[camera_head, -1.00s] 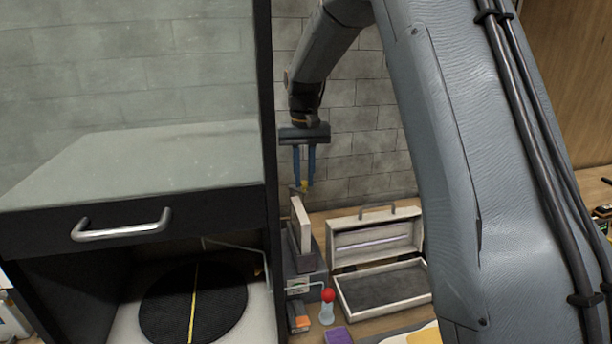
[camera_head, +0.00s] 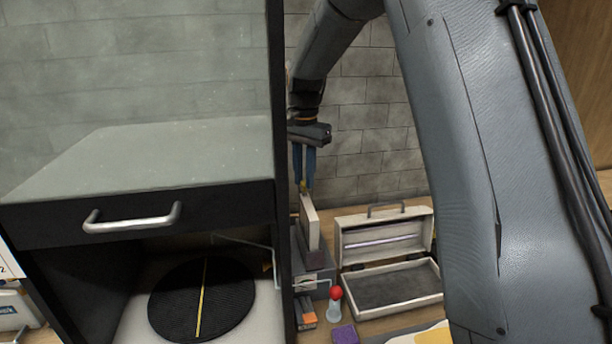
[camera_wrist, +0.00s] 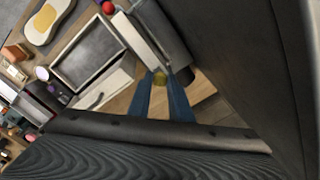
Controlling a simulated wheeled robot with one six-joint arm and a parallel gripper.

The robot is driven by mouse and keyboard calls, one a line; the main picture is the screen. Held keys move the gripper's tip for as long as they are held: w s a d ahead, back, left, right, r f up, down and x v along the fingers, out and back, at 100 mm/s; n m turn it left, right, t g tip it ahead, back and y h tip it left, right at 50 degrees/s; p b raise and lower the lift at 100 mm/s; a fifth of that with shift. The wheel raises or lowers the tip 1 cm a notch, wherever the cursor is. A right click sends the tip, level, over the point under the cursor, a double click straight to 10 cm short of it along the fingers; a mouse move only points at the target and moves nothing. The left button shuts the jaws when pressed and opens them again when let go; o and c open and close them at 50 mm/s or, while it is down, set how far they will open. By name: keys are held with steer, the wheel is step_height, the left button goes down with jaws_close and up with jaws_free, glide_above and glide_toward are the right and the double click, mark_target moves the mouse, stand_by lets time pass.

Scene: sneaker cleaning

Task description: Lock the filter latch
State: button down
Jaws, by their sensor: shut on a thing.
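My gripper (camera_head: 304,182) has blue fingers that point down beside the dark cabinet's right edge. The panel stands in a dark grey housing (camera_head: 316,258). I cannot tell whether the latch is locked.
The dark cabinet (camera_head: 240,214) with a glass upper part stands close on the left, with a black round turntable (camera_head: 225,300) inside. An open case (camera_head: 400,290), a red-topped bottle (camera_head: 335,305) and a purple block (camera_head: 345,334) lie to the right. A brick wall is behind.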

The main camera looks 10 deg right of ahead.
mark_target(304, 181)
steer(key=shift+r, duration=0.1)
stand_by(0.3)
steer(key=c, duration=1.6)
jaws_free()
steer(key=shift+a, duration=0.1)
step_height(304, 181, up, 8)
steer(key=b, duration=0.3)
